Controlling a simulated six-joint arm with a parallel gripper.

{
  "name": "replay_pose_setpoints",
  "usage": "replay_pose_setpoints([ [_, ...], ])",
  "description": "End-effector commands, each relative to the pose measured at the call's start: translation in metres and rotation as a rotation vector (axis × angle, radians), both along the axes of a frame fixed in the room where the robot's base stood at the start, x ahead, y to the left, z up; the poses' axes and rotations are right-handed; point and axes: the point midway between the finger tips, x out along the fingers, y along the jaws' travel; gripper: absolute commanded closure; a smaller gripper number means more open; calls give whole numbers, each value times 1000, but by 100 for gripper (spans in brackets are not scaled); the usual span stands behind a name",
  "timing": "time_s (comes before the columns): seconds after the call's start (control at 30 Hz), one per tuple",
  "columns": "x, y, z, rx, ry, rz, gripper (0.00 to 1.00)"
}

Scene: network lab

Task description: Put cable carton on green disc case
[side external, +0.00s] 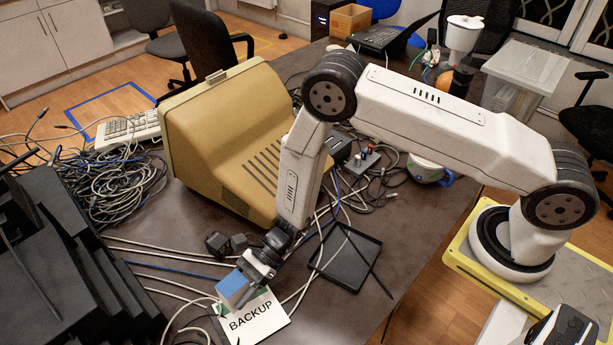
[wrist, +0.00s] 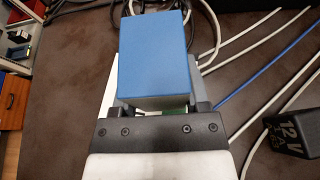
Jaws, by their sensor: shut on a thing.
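The cable carton (side external: 233,288) is a small box with a blue top, and it fills the upper middle of the wrist view (wrist: 155,58). My gripper (side external: 252,274) is shut on it; in the wrist view the fingers (wrist: 158,106) sit at the carton's sides. The green disc case (side external: 258,322) carries a white "BACKUP" label and shows green at its edge. The carton overlaps the case's upper left part in the side view. I cannot tell whether it touches the case. In the wrist view only a green sliver (wrist: 178,111) shows beneath the carton.
A black tray (side external: 345,258) lies to the right, and a 12V adapter (wrist: 292,132) lies near the case. White and blue cables cross the table around it. A beige monitor (side external: 225,140) stands behind, and black stepped equipment (side external: 70,270) stands at left.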

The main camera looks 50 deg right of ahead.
Motion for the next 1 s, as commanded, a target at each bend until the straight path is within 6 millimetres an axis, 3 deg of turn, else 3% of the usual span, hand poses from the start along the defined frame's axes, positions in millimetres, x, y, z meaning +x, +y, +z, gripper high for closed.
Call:
replay_pose_setpoints([
  [0.5, 4, 3, -35, 1, 1, 0, 100],
  [0.97, 4, 3, -39, 1, 0, 0, 100],
  [1.0, 4, 3, -40, 0, 0, 0, 38],
])
